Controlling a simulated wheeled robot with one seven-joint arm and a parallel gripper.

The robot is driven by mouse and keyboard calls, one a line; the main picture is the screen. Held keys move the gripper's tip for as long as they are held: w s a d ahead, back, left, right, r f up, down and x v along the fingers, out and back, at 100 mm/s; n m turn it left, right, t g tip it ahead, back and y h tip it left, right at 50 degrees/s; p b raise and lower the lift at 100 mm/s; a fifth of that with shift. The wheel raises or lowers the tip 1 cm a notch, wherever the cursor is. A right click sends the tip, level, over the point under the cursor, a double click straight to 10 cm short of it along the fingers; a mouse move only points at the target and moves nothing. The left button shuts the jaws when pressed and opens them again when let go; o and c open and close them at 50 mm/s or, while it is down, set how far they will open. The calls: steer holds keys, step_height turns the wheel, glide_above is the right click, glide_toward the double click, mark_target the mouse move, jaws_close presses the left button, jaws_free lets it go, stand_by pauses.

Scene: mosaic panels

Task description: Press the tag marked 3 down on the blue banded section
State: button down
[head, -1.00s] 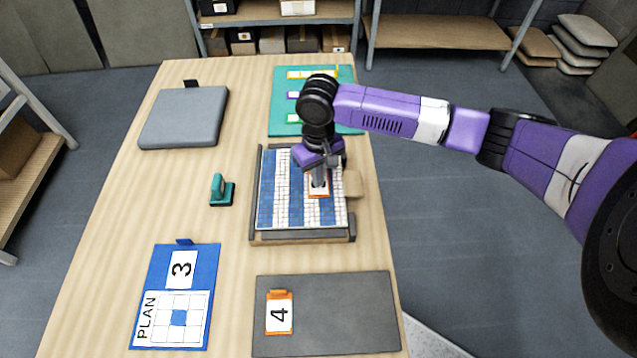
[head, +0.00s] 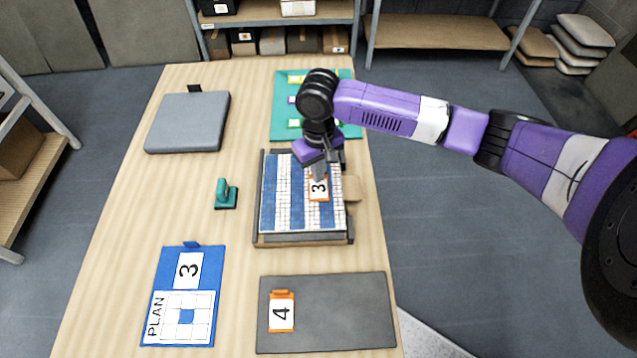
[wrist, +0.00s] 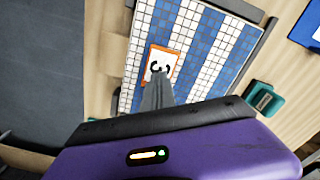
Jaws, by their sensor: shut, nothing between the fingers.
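The orange-edged tag marked 3 (head: 318,189) lies on the blue-and-white mosaic panel (head: 296,218), right of its middle. In the wrist view the tag (wrist: 175,60) appears flat, mostly over a blue band (wrist: 167,14), with white bands on either side. My gripper (head: 319,174) is shut and empty, pointing down at the tag's far edge. In the wrist view my fingers (wrist: 157,98) overlap the tag's near edge and hide part of the 3. I cannot tell whether they touch it.
A blue plan board marked 3 (head: 161,277) lies front left. A tag marked 4 (head: 281,313) lies on a dark grey mat (head: 345,315). A teal stamp-like tool (head: 226,196) stands left of the panel. A grey pad (head: 188,122) and green board (head: 283,83) are farther back.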

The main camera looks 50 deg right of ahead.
step_height(320, 180, up, 4)
steer(key=p, duration=0.3)
steer(key=shift+f, duration=0.1)
steer(key=shift+w, duration=0.1)
stand_by(0.5)
